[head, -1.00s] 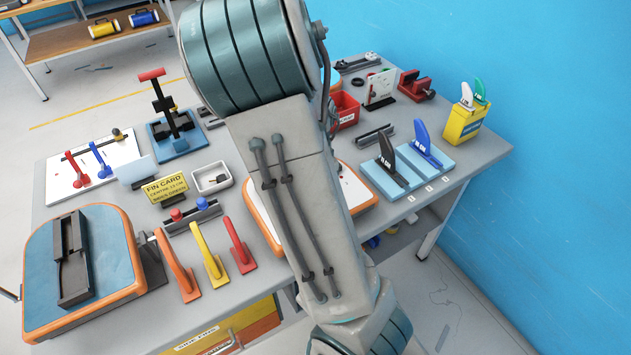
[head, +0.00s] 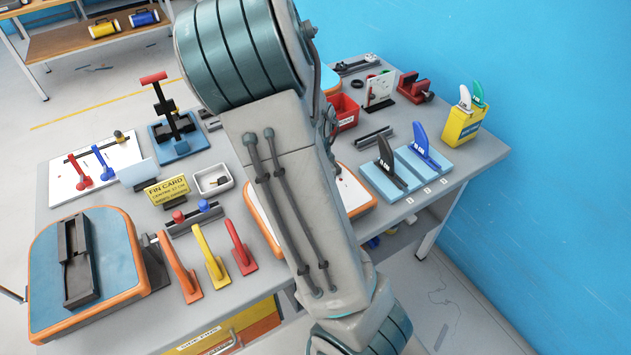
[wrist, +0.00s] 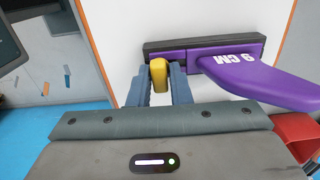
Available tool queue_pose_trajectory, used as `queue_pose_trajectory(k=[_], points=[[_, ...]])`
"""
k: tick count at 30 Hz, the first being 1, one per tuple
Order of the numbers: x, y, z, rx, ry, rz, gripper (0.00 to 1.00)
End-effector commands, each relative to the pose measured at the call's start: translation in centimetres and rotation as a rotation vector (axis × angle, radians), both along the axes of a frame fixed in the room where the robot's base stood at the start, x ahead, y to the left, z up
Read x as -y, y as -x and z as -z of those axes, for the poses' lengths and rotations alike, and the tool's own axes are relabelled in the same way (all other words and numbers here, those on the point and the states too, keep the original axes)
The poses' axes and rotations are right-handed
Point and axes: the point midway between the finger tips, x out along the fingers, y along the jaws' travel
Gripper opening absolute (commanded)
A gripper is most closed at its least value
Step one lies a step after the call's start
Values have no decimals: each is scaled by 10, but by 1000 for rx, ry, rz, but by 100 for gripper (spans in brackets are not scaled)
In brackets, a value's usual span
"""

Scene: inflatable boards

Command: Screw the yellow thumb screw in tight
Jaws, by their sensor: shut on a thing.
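The yellow thumb screw (wrist: 159,73) shows in the wrist view, next to the dark fin box (wrist: 205,43) on a white board. My gripper (wrist: 160,86) is shut on the screw, with one blue-grey finger on each side of it. A purple fin (wrist: 262,82) marked "9 CM" stands against the fin box, its base just right of the screw. The screw's lower part and its thread are hidden, so I cannot tell how deep it sits. In the head view my arm hides the gripper and the screw.
In the head view the white board with an orange rim (head: 361,204) is partly behind my arm. A blue board with a dark box (head: 122,255) lies at the left. A red bin (head: 345,112) stands behind.

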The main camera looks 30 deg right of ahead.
Motion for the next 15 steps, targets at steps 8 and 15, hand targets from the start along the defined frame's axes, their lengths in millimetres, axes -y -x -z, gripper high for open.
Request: queue_pose_trajectory(k=[8,15], points=[[0,0,-1,0,0,114,0],[0,0,0,0,0,118,0]])
